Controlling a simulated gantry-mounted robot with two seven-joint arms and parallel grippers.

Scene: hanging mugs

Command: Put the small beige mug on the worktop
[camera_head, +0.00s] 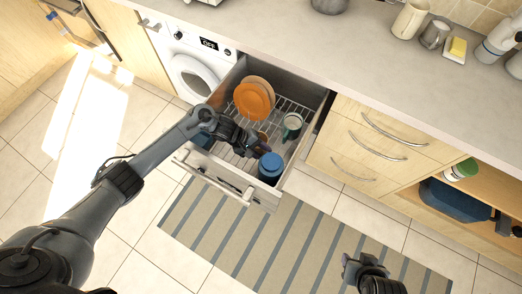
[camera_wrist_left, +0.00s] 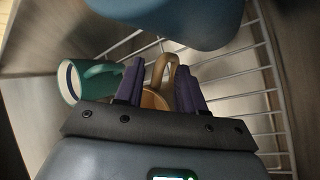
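The small beige-brown mug (camera_wrist_left: 158,98) sits in the wire rack of the pulled-out drawer, its handle upward in the left wrist view. In the head view only a brown bit of it (camera_head: 262,136) shows beside my left gripper (camera_head: 256,148), which hides the rest. My left gripper also shows in the wrist view (camera_wrist_left: 160,82), its purple fingers apart on either side of the mug's handle; firm contact is not visible. The worktop (camera_head: 290,37) is the long pale counter above the drawer. My right gripper (camera_head: 355,268) is low over the striped rug, its fingers unclear.
The drawer (camera_head: 318,97) also holds orange plates (camera_head: 254,99), a green mug (camera_head: 292,125) and a blue container (camera_head: 270,168) close to my left gripper. A pitcher (camera_head: 410,19), metal cup (camera_head: 434,34) and yellow sponge (camera_head: 457,48) stand on the worktop's right. Its middle is clear.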

